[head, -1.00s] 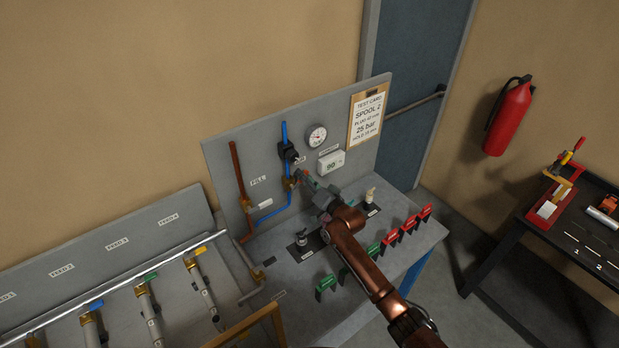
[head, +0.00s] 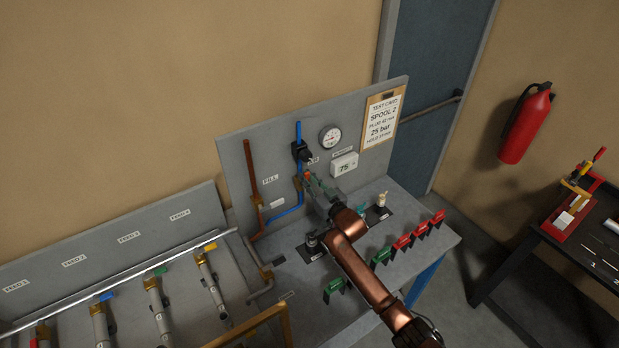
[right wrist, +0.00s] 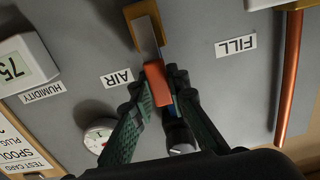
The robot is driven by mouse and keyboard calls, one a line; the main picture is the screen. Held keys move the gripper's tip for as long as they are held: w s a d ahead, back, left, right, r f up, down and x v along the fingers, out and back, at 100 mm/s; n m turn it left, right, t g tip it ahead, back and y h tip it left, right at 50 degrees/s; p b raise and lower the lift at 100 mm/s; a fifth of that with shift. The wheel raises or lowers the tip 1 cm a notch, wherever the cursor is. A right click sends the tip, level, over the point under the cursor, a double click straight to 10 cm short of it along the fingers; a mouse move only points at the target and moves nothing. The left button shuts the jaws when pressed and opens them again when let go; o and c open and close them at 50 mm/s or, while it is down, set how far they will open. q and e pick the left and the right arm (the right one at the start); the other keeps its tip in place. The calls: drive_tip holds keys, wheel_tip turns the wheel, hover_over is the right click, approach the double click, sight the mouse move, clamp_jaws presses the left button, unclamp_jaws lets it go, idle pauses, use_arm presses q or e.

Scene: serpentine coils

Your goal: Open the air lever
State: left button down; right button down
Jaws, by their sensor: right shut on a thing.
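The air lever is a grey metal strip with an orange grip (right wrist: 157,84), on a brass valve body (right wrist: 144,24) beside the AIR label (right wrist: 117,78) in the right wrist view. The grip points from the brass body toward the black fitting (right wrist: 180,136) and partly covers the blue pipe. My right gripper (right wrist: 160,82) has its green fingers closed on both sides of the orange grip. In the head view my right gripper (head: 308,179) is at the panel (head: 233,160), where it hides much of the lever. My left gripper is not in view.
The FILL copper pipe (head: 250,175) stands left of the blue pipe (head: 299,134). A gauge (head: 330,136) and a humidity display (head: 344,164) reading 75 are close right.

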drive_tip(key=shift+s+a, duration=0.1)
idle(0.5)
drive_tip(key=c, duration=1.8)
unclamp_jaws()
drive_tip(key=shift+c, duration=0.2)
drive_tip(key=v, duration=1.2)
